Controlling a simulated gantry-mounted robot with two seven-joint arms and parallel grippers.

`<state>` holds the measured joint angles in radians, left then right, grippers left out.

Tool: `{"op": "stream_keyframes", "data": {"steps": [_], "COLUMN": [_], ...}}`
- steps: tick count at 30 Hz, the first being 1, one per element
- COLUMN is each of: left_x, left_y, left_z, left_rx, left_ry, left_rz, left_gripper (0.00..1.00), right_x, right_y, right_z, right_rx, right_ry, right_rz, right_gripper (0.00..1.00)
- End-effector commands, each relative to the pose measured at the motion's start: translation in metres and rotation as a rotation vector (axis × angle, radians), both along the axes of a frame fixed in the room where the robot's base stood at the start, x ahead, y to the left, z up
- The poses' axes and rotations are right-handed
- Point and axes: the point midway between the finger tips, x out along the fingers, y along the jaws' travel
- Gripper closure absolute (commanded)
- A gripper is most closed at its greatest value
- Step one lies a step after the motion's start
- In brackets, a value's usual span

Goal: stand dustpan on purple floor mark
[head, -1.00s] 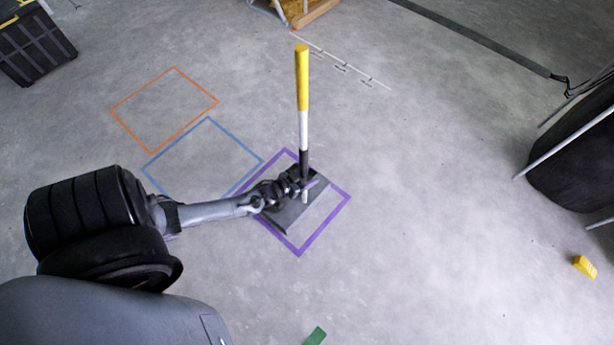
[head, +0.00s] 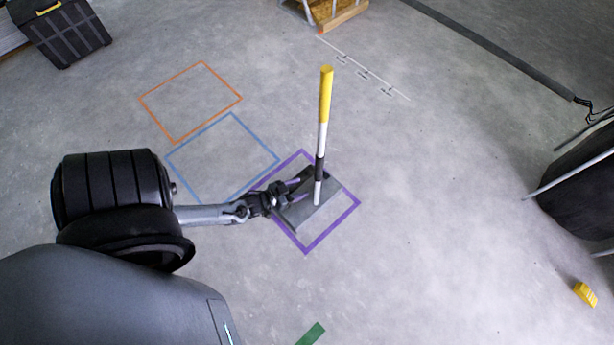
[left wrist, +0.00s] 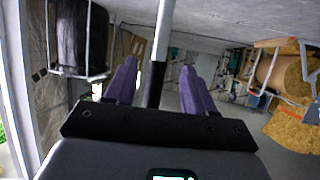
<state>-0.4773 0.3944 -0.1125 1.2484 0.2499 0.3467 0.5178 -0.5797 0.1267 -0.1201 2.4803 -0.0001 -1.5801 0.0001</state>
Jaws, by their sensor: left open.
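The dustpan (head: 312,208) stands inside the purple floor mark (head: 347,216), its grey pan on the floor and its long handle (head: 325,95) upright, yellow at the top, then white and black. My left gripper (head: 306,179) is beside the lower handle, coming from the left. In the left wrist view the gripper's purple fingers (left wrist: 160,85) are spread, with the dark and white handle (left wrist: 156,75) standing between and beyond them, a gap on both sides. The left gripper hides part of the purple mark's left side. My right gripper is not in view.
A blue square (head: 272,152) and an orange square (head: 236,94) are marked on the floor to the left. A black crate (head: 65,35) stands at the upper left, a yellow block (head: 585,294) at the lower right. Floor right of the dustpan is clear.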

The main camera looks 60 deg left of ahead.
Motion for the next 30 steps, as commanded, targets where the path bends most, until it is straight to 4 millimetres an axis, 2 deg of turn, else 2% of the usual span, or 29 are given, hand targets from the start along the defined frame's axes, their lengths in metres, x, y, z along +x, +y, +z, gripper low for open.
{"op": "stream_keyframes", "data": {"steps": [5,8,11,16,21,27,30], "left_x": [0.007,0.019,0.031,0.037,0.019,-0.015,-0.028], "left_y": [-0.019,-0.044,-0.078,-0.139,-0.183,-0.206,-0.21], "left_z": [0.008,0.016,0.033,0.084,0.149,0.213,0.233], "left_rx": [-0.009,-0.02,-0.03,-0.033,-0.012,0.027,0.041], "left_ry": [0.045,0.115,0.217,0.425,0.617,0.776,0.823], "left_rz": [0.015,0.027,0.029,-0.014,-0.098,-0.189,-0.218], "left_gripper": [0.46,0.46,0.46,0.46,0.46,0.46,0.46], "right_x": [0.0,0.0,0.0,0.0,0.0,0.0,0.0], "right_y": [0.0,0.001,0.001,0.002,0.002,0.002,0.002], "right_z": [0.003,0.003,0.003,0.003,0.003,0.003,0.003], "right_rx": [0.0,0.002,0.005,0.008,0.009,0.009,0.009], "right_ry": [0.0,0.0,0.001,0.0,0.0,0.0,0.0], "right_rz": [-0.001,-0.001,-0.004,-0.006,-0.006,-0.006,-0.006], "right_gripper": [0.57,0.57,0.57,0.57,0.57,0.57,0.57]}}
